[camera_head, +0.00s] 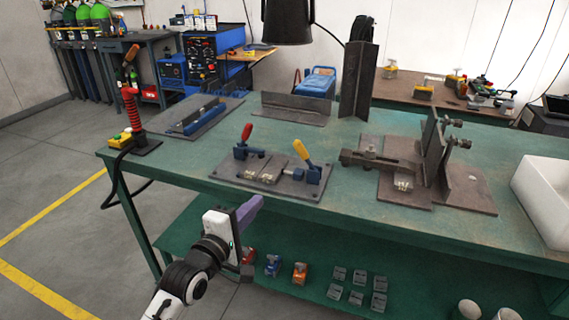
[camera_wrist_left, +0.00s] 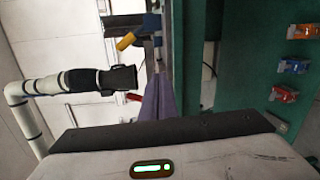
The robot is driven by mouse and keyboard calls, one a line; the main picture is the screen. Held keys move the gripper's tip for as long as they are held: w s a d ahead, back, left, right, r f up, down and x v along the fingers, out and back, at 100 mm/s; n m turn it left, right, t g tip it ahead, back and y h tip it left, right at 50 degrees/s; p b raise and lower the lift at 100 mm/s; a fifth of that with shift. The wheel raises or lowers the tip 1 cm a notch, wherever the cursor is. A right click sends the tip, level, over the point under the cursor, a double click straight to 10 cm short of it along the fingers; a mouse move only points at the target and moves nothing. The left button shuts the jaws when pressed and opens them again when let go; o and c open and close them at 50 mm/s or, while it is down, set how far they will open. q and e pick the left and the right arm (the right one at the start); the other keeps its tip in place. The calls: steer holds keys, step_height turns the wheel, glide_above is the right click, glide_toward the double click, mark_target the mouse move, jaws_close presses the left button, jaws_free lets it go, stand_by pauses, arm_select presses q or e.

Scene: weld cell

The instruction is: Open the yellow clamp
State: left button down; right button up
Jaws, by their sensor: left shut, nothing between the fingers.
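The yellow clamp (camera_head: 303,152) stands on the right part of a grey fixture plate (camera_head: 225,170) on the green table. Its yellow handle points up and tilts left, above a blue body. In the left wrist view its yellow handle (camera_wrist_left: 125,42) shows at top centre. My left gripper (camera_head: 258,204), with purple fingers, is shut and empty in front of the table's front edge. It is apart from the clamp, below and to its left. The left wrist view shows the purple fingers (camera_wrist_left: 160,92) together. My right gripper is not in view.
A red-handled clamp (camera_head: 246,134) stands on the plate's left part. A steel fixture with upright plates (camera_head: 435,150) is to the right. A white box (camera_head: 540,190) sits at the right. A black hood (camera_head: 288,22) hangs above. A lower shelf (camera_head: 400,270) holds small boxes.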

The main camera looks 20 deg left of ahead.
mark_target(306, 156)
arm_select(q)
steer(key=w+r+n, duration=0.1)
steer(key=w, duration=0.3)
steer(key=w+r+n+t+b, duration=0.1)
steer(key=w+r, duration=0.1)
steer(key=w, duration=0.3)
steer(key=w+r+n+b, duration=0.1)
steer(key=w+r, duration=0.1)
steer(key=w, duration=0.2)
steer(key=shift+w+a+r+n, duration=0.2)
steer(key=shift+a+r+n, duration=0.05)
steer(key=shift+a+n, duration=0.1)
steer(key=d, duration=0.1)
steer(key=d+r, duration=0.1)
steer(key=shift+d, duration=0.35)
steer(key=shift+w+d+r, duration=0.1)
steer(key=shift+d+r, duration=0.15)
steer(key=shift+d, duration=0.25)
steer(key=shift+p, duration=0.3)
